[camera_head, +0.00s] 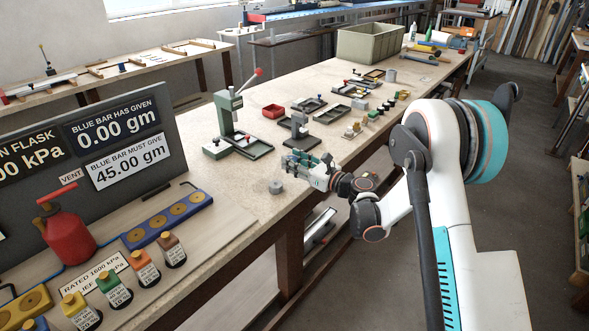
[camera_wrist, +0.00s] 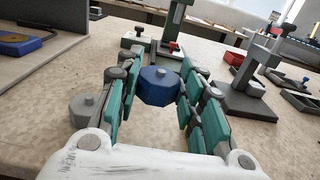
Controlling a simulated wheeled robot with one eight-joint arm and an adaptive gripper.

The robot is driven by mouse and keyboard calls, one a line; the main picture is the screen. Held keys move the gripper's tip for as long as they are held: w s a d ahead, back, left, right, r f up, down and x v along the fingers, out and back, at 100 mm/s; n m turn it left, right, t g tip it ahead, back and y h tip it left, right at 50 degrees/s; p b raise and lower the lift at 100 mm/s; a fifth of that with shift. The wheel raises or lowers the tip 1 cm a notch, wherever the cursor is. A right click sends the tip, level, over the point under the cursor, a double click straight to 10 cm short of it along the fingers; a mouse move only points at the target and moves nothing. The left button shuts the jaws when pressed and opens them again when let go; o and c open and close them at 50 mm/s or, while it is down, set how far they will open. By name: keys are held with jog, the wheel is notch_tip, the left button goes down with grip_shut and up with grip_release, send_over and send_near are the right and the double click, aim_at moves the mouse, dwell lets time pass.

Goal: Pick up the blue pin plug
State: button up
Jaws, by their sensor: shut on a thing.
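The blue pin plug (camera_wrist: 158,87) is a short, faceted blue piece with a small grey pin on top. In the wrist view it sits between the two teal and grey fingers of my gripper (camera_wrist: 158,72), which is shut on it. In the head view my gripper (camera_head: 302,168) is over the front edge of the long workbench, and the fingers largely hide the plug. I cannot tell whether the plug touches the bench top or is just above it.
A grey plug (camera_wrist: 88,106) stands on the bench left of my fingers. A green lever press (camera_head: 232,130) and a smaller grey stand (camera_head: 299,130) are behind. A gauge panel, red flask (camera_head: 68,234) and coloured weights are at left. Bare bench top lies around the grey plug.

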notch_tip(320, 180, up, 14)
jog(key=f+p, duration=0.1)
jog(key=p, duration=0.3)
jog(key=s+d+m+t+h, duration=0.2)
jog(key=d+m+h, duration=0.1)
jog(key=d, duration=0.4)
jog(key=s+d+r+m+t+h, duration=0.1)
jog(key=s+d+m+t+h, duration=0.1)
jog(key=d+h, duration=0.4)
jog(key=s+d+m+t+h, duration=0.3)
jog(key=d+m+h, duration=0.2)
jog(key=d, duration=0.5)
jog(key=shift+s+r, duration=0.15)
